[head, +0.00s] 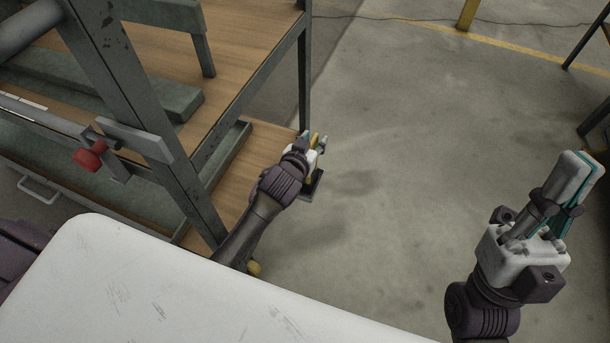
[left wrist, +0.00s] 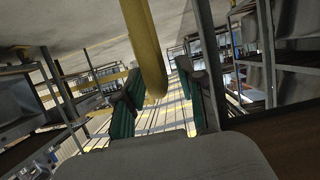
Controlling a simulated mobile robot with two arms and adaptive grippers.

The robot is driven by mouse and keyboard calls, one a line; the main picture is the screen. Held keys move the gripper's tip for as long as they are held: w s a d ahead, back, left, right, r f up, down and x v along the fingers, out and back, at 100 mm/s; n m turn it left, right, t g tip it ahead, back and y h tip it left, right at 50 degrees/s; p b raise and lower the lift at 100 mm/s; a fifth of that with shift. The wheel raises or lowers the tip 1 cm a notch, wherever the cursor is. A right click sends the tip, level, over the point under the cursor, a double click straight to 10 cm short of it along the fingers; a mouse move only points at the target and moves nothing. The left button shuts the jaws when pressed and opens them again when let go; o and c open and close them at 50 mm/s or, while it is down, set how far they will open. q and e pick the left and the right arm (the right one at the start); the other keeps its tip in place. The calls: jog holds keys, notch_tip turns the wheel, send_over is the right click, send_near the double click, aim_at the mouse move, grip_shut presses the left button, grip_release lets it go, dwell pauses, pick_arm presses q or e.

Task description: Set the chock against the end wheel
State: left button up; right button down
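My left gripper (head: 314,138) is low beside the end of the rack, fingers apart. A yellow bar (left wrist: 147,45), perhaps the chock's handle, comes down between its fingers (left wrist: 160,85) in the left wrist view. The bar is close to the left finger, with a gap to the right one. A dark piece (head: 315,187) shows just below this gripper; I cannot tell whether it is the chock's body. A small yellow part, perhaps a wheel (head: 254,268), shows at the foot of the near rack post. My right gripper (head: 573,185) is raised over the floor, fingers together and empty.
The rack (head: 255,90) has grey metal posts and wooden shelves. A red knob (head: 88,160) sits on its near side. My white body top fills the lower left. Bare concrete floor (head: 400,170) lies right of the rack; a yellow post (head: 467,14) stands at the back.

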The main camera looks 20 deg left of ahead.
pick_arm(q)
grip_shut()
jog(key=shift+r, duration=0.15)
jog(key=shift+r, duration=0.1)
